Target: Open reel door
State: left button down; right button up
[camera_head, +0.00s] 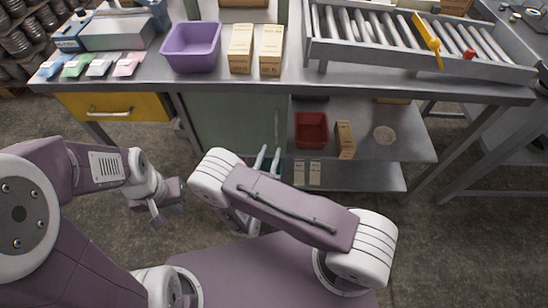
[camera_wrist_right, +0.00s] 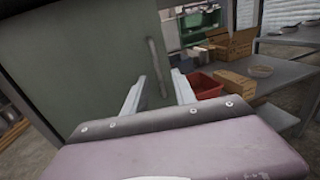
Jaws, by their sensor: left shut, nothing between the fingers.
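The grey-green cabinet door (camera_head: 230,122) under the bench is closed, with a vertical bar handle (camera_head: 277,127) near its right edge. My right gripper (camera_head: 269,151) is low in front of the door, close to the lower end of the handle. In the right wrist view the two fingers of my right gripper (camera_wrist_right: 158,87) are apart. The handle (camera_wrist_right: 155,60) shows between them in that view, with the door (camera_wrist_right: 90,60) behind; I cannot tell whether they reach around it. My left gripper (camera_head: 167,208) is shut and empty, low at the left, away from the door.
A yellow drawer (camera_head: 115,107) is left of the door. Right of it, open shelves hold a red bin (camera_head: 311,130) and a cardboard box (camera_head: 345,140). The bench top carries a purple bin (camera_head: 191,46), small boxes (camera_head: 241,48) and a roller rack (camera_head: 400,60). Floor at front left is clear.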

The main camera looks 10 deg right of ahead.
aim_at(276, 130)
jog(key=shift+y, duration=0.3)
jog(key=x, duration=0.9)
jog(key=shift+w+a+b, duration=0.1)
jog(key=shift+a+b, duration=0.1)
jog(key=shift+b, duration=0.2)
grip_shut()
jog(key=shift+f, duration=0.1)
dwell(0.6)
